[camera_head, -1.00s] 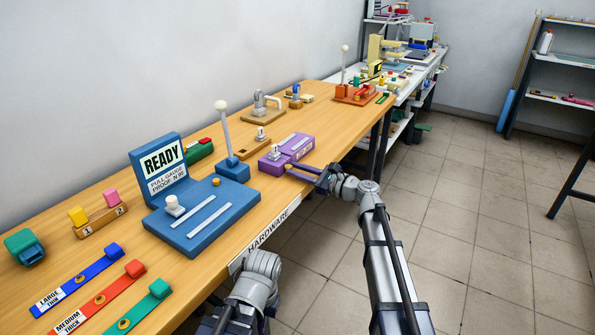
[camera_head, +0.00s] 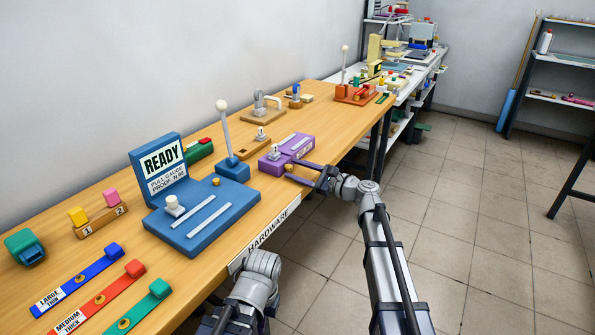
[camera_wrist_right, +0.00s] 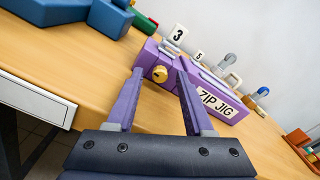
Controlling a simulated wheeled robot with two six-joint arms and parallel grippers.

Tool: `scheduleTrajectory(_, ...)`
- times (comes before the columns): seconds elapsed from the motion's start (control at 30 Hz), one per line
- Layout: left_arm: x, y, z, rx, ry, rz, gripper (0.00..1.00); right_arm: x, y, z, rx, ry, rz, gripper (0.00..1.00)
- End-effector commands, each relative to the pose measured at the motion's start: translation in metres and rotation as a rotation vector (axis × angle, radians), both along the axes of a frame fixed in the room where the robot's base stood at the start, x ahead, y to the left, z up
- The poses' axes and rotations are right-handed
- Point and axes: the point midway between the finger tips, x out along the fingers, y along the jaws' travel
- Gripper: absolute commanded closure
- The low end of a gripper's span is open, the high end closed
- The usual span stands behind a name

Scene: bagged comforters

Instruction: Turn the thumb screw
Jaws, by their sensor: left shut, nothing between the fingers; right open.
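The thumb screw is a round gold knob (camera_wrist_right: 160,73) on the near end face of the purple zip jig (camera_wrist_right: 211,96). In the head view the purple jig (camera_head: 283,158) sits near the table's front edge, and my right gripper (camera_head: 291,171) reaches it from the right. In the right wrist view my right gripper (camera_wrist_right: 159,78) is open, with one purple finger on each side of the knob. I cannot tell whether the fingers touch it. My left wrist (camera_head: 262,266) is low at the table's front edge. The left fingers are hidden.
A blue pull gauge with a READY sign (camera_head: 162,160) stands left of the jig, beside a blue lever base (camera_head: 232,171). Coloured strips lie at the front left. A red lever fixture (camera_head: 354,93) is farther back. Open floor (camera_head: 480,220) lies to the right.

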Motion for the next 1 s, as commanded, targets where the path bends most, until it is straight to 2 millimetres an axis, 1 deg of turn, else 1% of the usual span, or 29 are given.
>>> scheduleTrajectory(0.13,0.0,0.0,0.0,0.0,0.0,0.0,1.0,-0.009,-0.011,0.0,-0.002,0.0,-0.002,0.45)
scheduleTrajectory(0.3,0.0,0.0,0.0,0.0,0.0,0.0,1.0,-0.026,-0.034,0.0,-0.001,0.0,-0.003,0.45)
scheduleTrajectory(0.5,0.0,0.0,0.0,0.0,0.0,0.0,1.0,-0.041,-0.055,0.0,-0.001,0.0,-0.003,0.45)
scheduleTrajectory(0.7,0.0,0.0,0.0,0.0,0.0,0.0,1.0,-0.046,-0.063,0.0,0.0,0.0,0.0,0.45)
scheduleTrajectory(1.0,0.0,0.0,0.0,0.0,0.0,0.0,1.0,-0.046,-0.063,0.0,-0.001,-0.001,0.0,0.45)
